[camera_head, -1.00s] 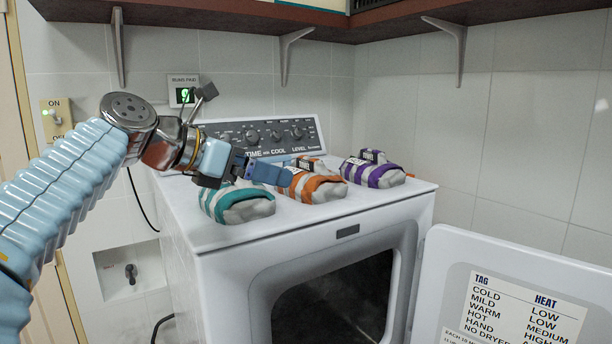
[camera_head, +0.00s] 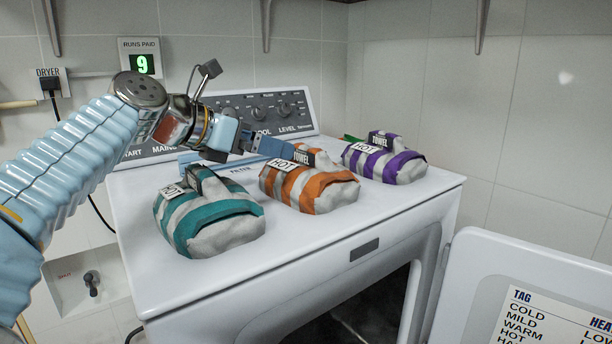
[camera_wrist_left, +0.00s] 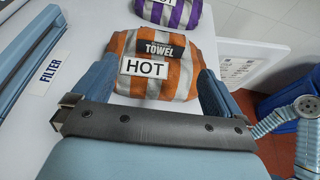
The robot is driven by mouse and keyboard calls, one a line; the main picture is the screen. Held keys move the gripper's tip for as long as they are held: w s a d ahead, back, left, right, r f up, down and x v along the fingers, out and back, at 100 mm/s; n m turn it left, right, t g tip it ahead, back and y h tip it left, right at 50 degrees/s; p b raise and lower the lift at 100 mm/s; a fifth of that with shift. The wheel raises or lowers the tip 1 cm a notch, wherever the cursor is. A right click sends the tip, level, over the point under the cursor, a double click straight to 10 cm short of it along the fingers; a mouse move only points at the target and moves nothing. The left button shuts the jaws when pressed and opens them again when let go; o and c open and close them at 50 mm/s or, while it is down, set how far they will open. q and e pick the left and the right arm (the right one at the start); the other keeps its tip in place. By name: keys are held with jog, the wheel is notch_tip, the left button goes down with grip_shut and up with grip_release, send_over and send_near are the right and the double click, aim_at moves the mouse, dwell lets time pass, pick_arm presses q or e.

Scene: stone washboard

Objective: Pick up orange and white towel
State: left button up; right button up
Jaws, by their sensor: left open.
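The orange and white towel (camera_head: 311,187) is a folded bundle on top of the white dryer, between the other two towels. It bears a "HOT" tag and a black "TOWEL" label. In the left wrist view the towel (camera_wrist_left: 157,68) lies straight ahead, between and just beyond the fingers. My left gripper (camera_head: 285,152) reaches in from the left at the towel's back left side. Its blue fingers also show in the left wrist view (camera_wrist_left: 152,85), spread apart with nothing held. Whether a finger touches the towel cannot be told. My right gripper is not in view.
A teal and white towel (camera_head: 207,217) lies to the left and a purple and white towel (camera_head: 384,159) to the right, both close by. The control panel (camera_head: 262,112) rises behind. The dryer's open door (camera_head: 530,290) stands at the front right. The front dryer top is clear.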

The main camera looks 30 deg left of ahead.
aim_at(302, 150)
pick_arm(q)
jog(key=x, duration=0.8)
jog(key=shift+w+d+r, duration=0.2)
jog(key=shift+w+r, duration=0.1)
jog(key=shift+w, duration=0.15)
jog(key=shift+c, duration=0.5)
jog(key=c, duration=1.7)
jog(key=shift+r, duration=0.1)
jog(key=shift+c, duration=0.3)
jog(key=shift+r, duration=0.15)
